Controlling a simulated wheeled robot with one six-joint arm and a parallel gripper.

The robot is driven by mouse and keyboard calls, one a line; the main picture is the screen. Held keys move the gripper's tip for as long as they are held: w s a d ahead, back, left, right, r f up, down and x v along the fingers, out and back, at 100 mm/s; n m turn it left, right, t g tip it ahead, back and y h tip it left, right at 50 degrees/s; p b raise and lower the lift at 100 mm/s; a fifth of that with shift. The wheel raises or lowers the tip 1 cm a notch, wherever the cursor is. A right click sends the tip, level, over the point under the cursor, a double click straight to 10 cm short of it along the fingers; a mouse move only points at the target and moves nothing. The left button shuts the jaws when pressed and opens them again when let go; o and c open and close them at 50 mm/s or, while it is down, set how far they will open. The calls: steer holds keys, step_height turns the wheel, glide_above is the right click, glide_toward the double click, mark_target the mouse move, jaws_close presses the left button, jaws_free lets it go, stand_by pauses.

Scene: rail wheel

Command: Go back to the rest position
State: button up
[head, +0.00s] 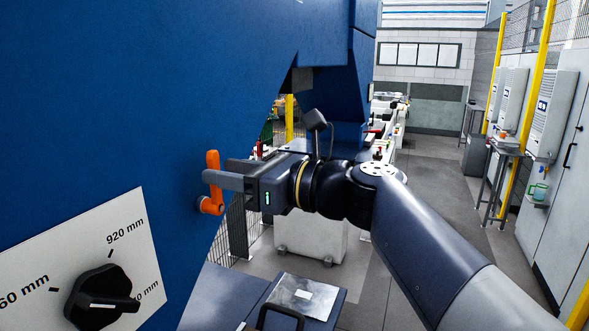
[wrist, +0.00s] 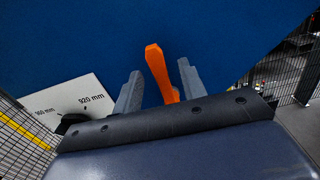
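My gripper (head: 217,170) is at the blue machine face in the head view, with its fingers around the upper part of an orange lever handle (head: 213,165). In the wrist view the orange lever (wrist: 160,75) stands upright, slightly tilted, between the two grey fingers. The fingers are spread apart; a gap shows on the left of the lever, while the right finger looks close to it. Whether that finger touches cannot be told. My arm reaches in from the lower right of the head view.
The blue machine (head: 120,80) fills the left. Its white plate (head: 130,225) carries a black rotary knob (head: 100,297) with mm marks. A grey box-like surface with a metal plate (head: 305,296) lies below my gripper. Open floor (head: 430,200) extends right, towards cabinets and yellow posts.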

steer(key=shift+s+a+n, duration=0.35)
steer(key=shift+a+n, duration=0.2)
steer(key=shift+n, duration=0.35)
steer(key=shift+f, duration=0.1)
